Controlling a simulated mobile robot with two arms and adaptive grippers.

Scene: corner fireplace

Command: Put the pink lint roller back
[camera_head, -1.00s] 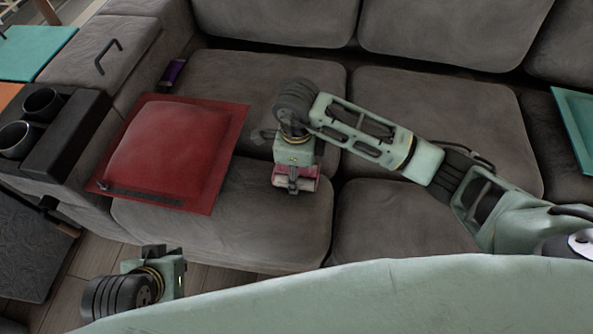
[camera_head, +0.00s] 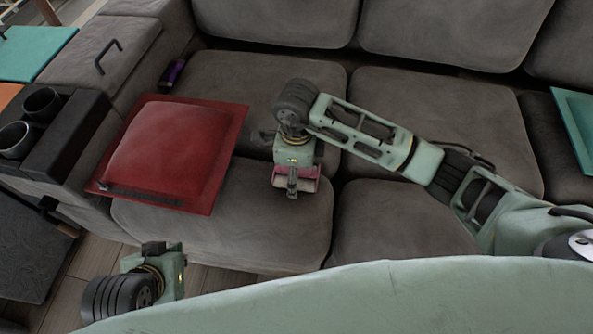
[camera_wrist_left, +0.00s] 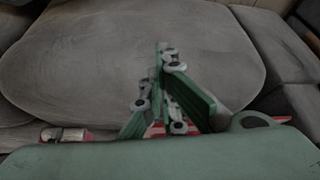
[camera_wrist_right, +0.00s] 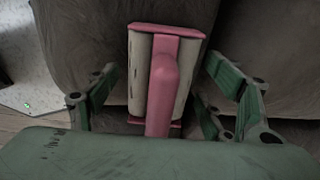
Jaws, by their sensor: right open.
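The pink lint roller (camera_head: 310,184) is at the front of the sofa's middle seat, partly hidden by my right gripper (camera_head: 293,192). In the right wrist view, the lint roller (camera_wrist_right: 163,80) has a pink frame and handle with pale rolls. The right gripper's fingers (camera_wrist_right: 165,105) stand apart on either side of it, with gaps showing between. My left gripper (camera_head: 170,252) hangs low in front of the sofa, away from the roller. Its fingers show in the left wrist view (camera_wrist_left: 165,95), but their gap is unclear.
A red cushion (camera_head: 165,150) lies on the sofa left of my right gripper. A purple and black item (camera_head: 174,73) lies by the armrest. A cup-holder console (camera_head: 65,135) stands at left. A teal item (camera_head: 580,125) is at far right. Grey seat (camera_head: 440,115) is free behind my right arm.

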